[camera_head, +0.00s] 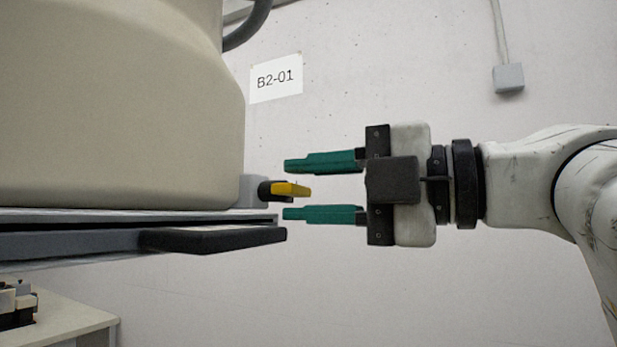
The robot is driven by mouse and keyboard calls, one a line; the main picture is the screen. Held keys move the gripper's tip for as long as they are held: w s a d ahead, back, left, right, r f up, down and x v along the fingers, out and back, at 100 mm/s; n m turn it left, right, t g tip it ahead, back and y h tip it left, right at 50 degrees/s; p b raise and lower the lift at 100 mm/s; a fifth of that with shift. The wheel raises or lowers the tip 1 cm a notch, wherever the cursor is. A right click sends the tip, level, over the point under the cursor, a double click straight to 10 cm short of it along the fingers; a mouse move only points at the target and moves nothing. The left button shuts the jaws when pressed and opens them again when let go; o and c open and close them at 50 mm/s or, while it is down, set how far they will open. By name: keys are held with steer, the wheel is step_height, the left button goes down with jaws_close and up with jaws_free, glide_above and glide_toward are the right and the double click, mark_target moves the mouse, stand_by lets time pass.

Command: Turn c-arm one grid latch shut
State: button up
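The latch (291,189) is a small yellow lever on a dark round pivot. It sits on a grey block at the right edge of the beige housing (120,110), just above the grey plate edge. The lever points right and tilts slightly. My gripper (290,190) comes in from the right with its two green fingers apart, one above the lever and one below. The lever lies between the fingertips, with a visible gap to each. Whether its depth matches the fingers is hard to tell from this view.
A grey slab with a dark pad (212,238) juts out beneath the latch, close to the lower finger. A pale table (65,322) with a dark device stands at the lower left. A sign reading B2-01 (276,78) hangs on the wall. Space below my gripper looks clear.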

steer(key=shift+w+a, duration=0.1)
steer(key=shift+a, duration=0.15)
steer(key=shift+c, duration=0.5)
jaws_close()
